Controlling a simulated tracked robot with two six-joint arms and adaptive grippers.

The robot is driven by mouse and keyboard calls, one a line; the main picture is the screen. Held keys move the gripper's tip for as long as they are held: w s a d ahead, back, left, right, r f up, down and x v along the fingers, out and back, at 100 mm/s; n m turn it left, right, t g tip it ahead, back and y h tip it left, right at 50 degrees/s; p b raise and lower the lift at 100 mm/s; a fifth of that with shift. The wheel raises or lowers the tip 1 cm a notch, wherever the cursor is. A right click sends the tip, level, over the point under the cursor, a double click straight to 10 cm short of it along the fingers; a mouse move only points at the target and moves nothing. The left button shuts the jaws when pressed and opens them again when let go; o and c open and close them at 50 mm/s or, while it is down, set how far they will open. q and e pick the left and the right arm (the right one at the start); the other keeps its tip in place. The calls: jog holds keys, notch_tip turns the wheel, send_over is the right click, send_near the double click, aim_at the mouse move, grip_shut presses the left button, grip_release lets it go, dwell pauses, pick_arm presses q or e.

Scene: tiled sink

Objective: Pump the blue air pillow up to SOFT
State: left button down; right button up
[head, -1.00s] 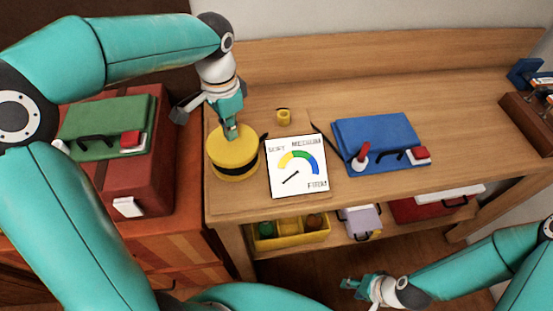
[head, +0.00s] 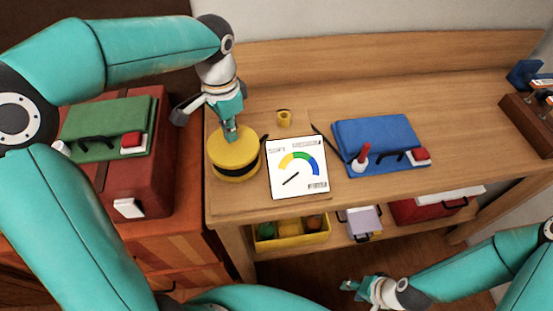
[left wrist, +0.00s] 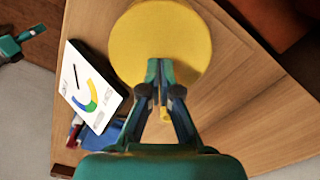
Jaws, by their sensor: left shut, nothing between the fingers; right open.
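The yellow round pump (head: 232,150) with a dark band stands near the table's left end. My left gripper (head: 231,135) is shut and empty, pointing down at the pump's top. In the left wrist view its fingertips (left wrist: 160,65) lie over the yellow disc (left wrist: 160,30); contact is hard to tell. The white gauge (head: 312,185) lies right of the pump; its needle points lower left, below the yellow arc. The blue air pillow (head: 372,135) lies flat further right, with a red-topped white piece (head: 361,158) at its front left. My right gripper (head: 352,287) is open and empty, low in front of the table.
A small yellow ring-like piece (head: 283,118) stands behind the gauge. A green pillow (head: 105,127) lies on a red case (head: 162,180) at left. A yellow bin (head: 292,241) sits on the lower shelf. A wooden rack (head: 525,122) stands far right. Clear tabletop lies right of the blue pillow.

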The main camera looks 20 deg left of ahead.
aim_at(232, 144)
dwell(0.4)
pick_arm(q)
jog(key=shift+f+b, duration=1.5)
jog(key=shift+f, duration=0.65)
jog(key=shift+s+f+b, duration=0.1)
jog(key=shift+f+b, duration=0.6)
jog(key=shift+f, duration=0.1)
notch_tip(232, 144, up, 6)
jog(key=p, duration=0.5)
jog(key=shift+f, duration=0.1)
jog(key=shift+f+b, duration=1.45)
jog(key=shift+f, duration=0.7)
